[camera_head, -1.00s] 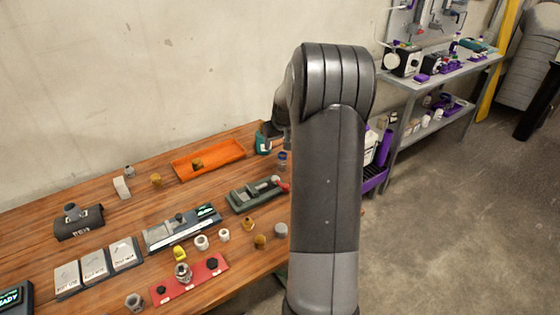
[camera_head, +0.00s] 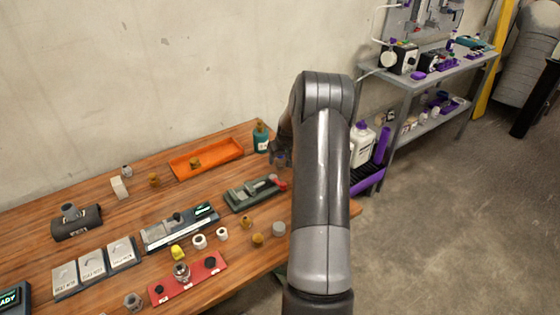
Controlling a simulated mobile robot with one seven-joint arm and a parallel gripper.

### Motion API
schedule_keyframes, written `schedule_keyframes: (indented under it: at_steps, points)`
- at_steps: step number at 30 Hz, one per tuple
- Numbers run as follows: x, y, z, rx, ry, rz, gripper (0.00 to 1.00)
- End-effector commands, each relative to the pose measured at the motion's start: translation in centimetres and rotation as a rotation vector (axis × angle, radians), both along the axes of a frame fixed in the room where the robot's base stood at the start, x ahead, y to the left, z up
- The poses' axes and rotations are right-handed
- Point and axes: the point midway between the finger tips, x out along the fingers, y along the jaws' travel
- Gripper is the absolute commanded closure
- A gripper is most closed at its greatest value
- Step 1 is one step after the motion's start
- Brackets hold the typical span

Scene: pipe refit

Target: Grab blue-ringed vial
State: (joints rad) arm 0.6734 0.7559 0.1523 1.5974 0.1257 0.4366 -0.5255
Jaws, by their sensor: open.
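My gripper (camera_head: 279,157) is small and dark in the head view, at the far right of the wooden table (camera_head: 212,215), pointing down beside my arm. Its jaws are open. The vial sits at or just under the jaws and is mostly hidden by them, so its blue ring cannot be made out clearly. I cannot tell whether the vial is between the fingers or beside them.
A teal bottle (camera_head: 261,138) stands close left of my gripper. An orange tray (camera_head: 206,158) lies further left. A green vise-like fixture with a red handle (camera_head: 254,193) lies just in front. A grey shelf (camera_head: 410,88) stands at right.

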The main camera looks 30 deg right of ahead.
Motion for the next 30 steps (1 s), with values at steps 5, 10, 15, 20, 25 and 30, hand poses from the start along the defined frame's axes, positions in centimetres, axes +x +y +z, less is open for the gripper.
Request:
schedule_keyframes:
  at_steps: [5,10,15,20,25,30]
  points:
    - [0.8,-0.1,-2.0,0.001,0.001,-0.001,0.44]
    - [0.9,-0.2,-2.4,-0.001,0.0,-0.001,0.44]
    - [0.9,-0.1,-2.3,-0.001,0.0,-0.001,0.48]
    - [0.9,-0.1,-2.3,0.0,0.0,-0.001,0.61]
    - [0.9,-0.1,-2.3,0.0,0.0,-0.001,0.75]
    - [0.9,-0.1,-2.3,0.0,0.0,-0.001,0.89]
